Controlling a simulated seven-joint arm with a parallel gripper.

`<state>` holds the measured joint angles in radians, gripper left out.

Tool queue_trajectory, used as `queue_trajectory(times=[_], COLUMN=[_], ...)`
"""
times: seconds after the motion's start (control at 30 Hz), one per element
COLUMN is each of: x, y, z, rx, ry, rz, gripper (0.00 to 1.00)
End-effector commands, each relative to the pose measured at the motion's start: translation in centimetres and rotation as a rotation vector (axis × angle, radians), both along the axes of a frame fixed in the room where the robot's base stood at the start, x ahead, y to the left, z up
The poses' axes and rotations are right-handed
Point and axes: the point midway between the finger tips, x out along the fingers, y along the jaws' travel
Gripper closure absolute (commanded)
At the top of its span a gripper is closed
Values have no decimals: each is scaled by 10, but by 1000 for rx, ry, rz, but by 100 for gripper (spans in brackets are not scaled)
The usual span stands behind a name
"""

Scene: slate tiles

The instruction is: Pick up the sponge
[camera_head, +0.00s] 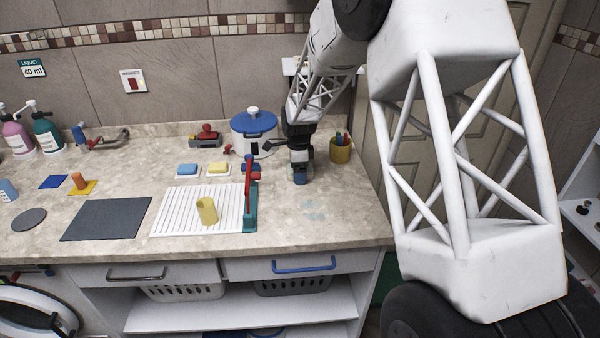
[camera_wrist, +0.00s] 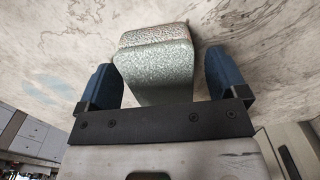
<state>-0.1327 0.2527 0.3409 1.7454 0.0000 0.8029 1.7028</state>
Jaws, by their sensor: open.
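A block-shaped sponge (camera_wrist: 155,70), grey-green and speckled with a paler cream layer at its far side, shows in the wrist view on the counter. My gripper (camera_wrist: 160,78) is open, with one blue fingertip on each side of the sponge. A narrow gap shows at the right finger; at the left finger the sponge's edge is very close, and I cannot tell whether they touch. In the head view my gripper (camera_head: 300,178) is low over the right part of the counter, and the sponge is hidden there.
A white pot (camera_head: 240,140) and a utensil holder (camera_head: 340,152) stand behind. Counter in front is clear.

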Motion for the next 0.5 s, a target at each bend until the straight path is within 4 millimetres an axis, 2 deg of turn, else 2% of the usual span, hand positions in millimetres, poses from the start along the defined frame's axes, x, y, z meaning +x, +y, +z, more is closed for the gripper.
queue_trajectory(times=[0.17, 0.5], x=[0, 0], y=[0, 0], z=[0, 0], rx=[0, 0], ry=[0, 0], rz=[0, 0], gripper=[8, 59])
